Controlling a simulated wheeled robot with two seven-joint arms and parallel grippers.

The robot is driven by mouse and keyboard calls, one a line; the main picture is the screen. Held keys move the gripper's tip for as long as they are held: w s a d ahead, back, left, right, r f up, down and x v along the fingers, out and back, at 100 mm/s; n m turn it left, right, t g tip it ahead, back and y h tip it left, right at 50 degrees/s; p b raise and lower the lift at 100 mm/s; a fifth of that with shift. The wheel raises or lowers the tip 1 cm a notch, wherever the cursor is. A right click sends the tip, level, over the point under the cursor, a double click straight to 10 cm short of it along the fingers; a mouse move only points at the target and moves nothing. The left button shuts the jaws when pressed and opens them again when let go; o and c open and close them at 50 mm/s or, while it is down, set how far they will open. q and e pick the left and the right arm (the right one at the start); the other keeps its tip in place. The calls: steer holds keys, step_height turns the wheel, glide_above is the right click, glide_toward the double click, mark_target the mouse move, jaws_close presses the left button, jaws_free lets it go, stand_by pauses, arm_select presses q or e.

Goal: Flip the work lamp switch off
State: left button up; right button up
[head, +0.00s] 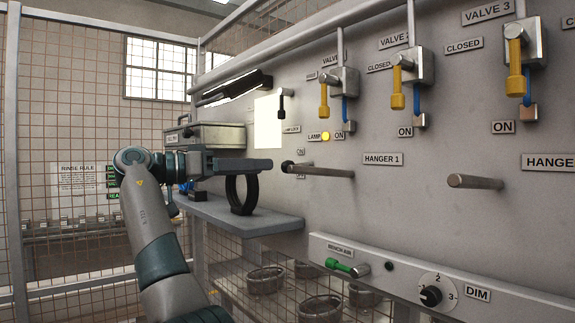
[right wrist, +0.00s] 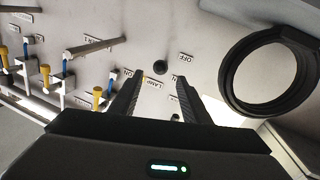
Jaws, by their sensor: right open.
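In the right wrist view the dark round knob (right wrist: 160,67) shows beyond and between my fingertips, near an OFF label (right wrist: 187,57). My right gripper (head: 268,163) is open and empty, left of the knob and apart from it in the head view. In the right wrist view my right gripper (right wrist: 155,82) has its fingers spread. My left gripper is out of view.
The hanger peg (head: 325,171) juts out right beside the knob. A black ring (head: 240,195) stands below my right gripper, by the grey shelf (head: 245,222). Yellow valve handles (head: 397,90) line the upper panel. A black lever (head: 282,103) is above the indicator.

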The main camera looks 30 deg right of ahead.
steer(key=d, duration=0.2)
steer(key=d+p, duration=0.1)
steer(key=d, duration=0.2)
steer(key=s+d+p, duration=0.1)
steer(key=d, duration=0.2)
steer(key=shift+d, duration=0.25)
jaws_close()
steer(key=shift+f, duration=0.1)
